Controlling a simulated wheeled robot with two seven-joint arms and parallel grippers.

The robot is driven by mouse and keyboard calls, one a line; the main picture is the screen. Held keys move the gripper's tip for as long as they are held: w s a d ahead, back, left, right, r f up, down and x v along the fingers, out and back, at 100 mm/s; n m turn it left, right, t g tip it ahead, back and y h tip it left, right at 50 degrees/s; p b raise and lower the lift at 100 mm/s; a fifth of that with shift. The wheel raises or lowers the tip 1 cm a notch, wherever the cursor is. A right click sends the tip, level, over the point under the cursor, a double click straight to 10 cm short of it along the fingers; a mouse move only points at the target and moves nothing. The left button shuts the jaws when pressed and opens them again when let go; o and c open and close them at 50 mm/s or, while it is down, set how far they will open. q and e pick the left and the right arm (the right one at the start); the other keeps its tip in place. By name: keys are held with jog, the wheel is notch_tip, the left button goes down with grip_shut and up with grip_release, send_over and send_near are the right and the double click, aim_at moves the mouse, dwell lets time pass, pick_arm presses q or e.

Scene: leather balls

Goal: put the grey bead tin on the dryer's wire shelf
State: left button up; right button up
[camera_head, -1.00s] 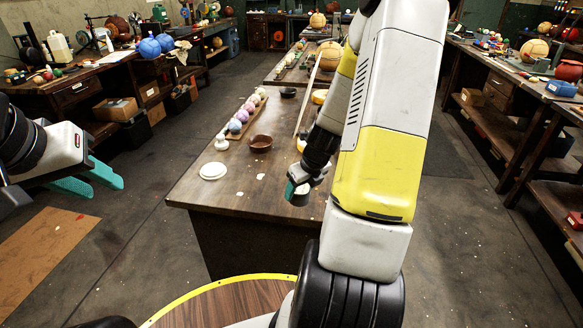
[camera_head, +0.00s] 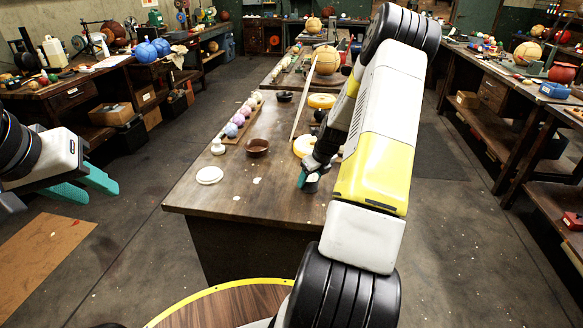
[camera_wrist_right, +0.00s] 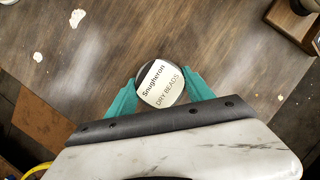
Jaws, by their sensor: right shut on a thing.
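The grey bead tin (camera_wrist_right: 163,84) has a white label reading "Snugheron DRY BEADS" on its top. In the right wrist view it sits between the teal fingers of my right gripper (camera_wrist_right: 160,90), which is shut on it. In the head view my right gripper (camera_head: 308,180) and the tin are over the near part of the dark wooden table (camera_head: 250,195); the arm partly hides them. I cannot tell how high the tin is above the table. My left gripper (camera_head: 100,188) is open and empty, away from the table at the left. I cannot make out the dryer's wire shelf.
A white disc (camera_head: 209,175), a brown bowl (camera_head: 257,147) and a row of pastel balls (camera_head: 231,130) stand on the table's left side. A yellow round thing (camera_head: 304,146) stands behind my right gripper. Side benches (camera_head: 70,95) hold tools and balls. The table's near left is mostly clear.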

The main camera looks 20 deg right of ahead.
jog(key=shift+f, duration=0.15)
jog(key=o, duration=1.5)
